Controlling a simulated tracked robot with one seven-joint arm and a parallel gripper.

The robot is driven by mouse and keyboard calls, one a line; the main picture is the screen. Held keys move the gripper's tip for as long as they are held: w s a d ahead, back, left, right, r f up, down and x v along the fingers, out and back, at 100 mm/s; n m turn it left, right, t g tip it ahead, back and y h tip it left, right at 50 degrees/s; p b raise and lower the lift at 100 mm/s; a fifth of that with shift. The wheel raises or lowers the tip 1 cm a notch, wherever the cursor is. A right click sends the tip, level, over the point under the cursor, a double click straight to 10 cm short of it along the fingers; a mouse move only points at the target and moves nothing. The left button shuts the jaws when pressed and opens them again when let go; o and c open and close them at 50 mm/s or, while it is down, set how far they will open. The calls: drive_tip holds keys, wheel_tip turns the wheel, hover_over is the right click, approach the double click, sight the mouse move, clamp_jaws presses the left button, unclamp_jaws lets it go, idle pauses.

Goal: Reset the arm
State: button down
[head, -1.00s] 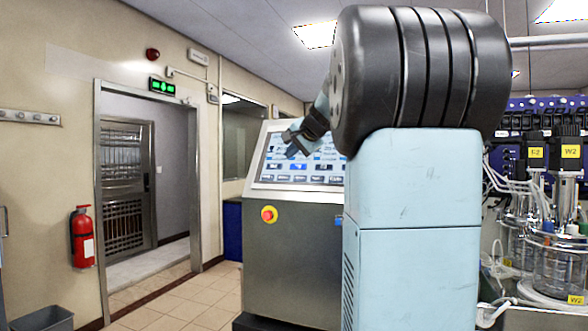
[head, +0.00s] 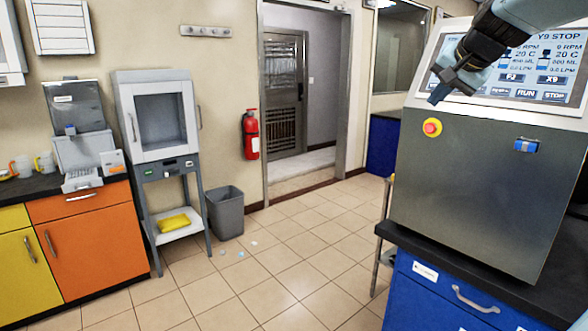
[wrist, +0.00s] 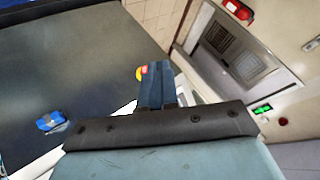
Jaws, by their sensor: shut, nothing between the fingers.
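My gripper (head: 446,80) is at the upper right of the head view, in front of the control cabinet's screen (head: 535,66). It points down and to the left, and its fingers are shut and empty. In the wrist view the shut fingers (wrist: 156,86) stick out past the dark mount, with the cabinet's grey metal face (wrist: 60,60) to their left. I cannot tell how far the gripper is from the cabinet. Most of my arm is outside the head view.
The cabinet, with a red stop button (head: 432,127) and a blue switch (head: 526,145), stands on a blue-drawer bench (head: 440,290). A grey bin (head: 226,212), a fire extinguisher (head: 250,135) and a white oven (head: 160,115) line the wall. The tiled floor between is mostly open.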

drive_tip(key=s+a+f+n+g, duration=0.2)
drive_tip(key=s+a+f+n, duration=0.1)
drive_tip(key=s+f, duration=0.6)
drive_tip(key=s+a+f+n+g+h, duration=0.1)
drive_tip(key=s+a+f+n, duration=0.3)
drive_tip(key=s+f, duration=0.6)
drive_tip(key=s+a, duration=0.1)
drive_tip(key=s, duration=0.2)
drive_tip(key=shift+a+f+n+g, duration=0.15)
drive_tip(key=shift+a+n+g, duration=0.15)
drive_tip(key=shift+g, duration=0.1)
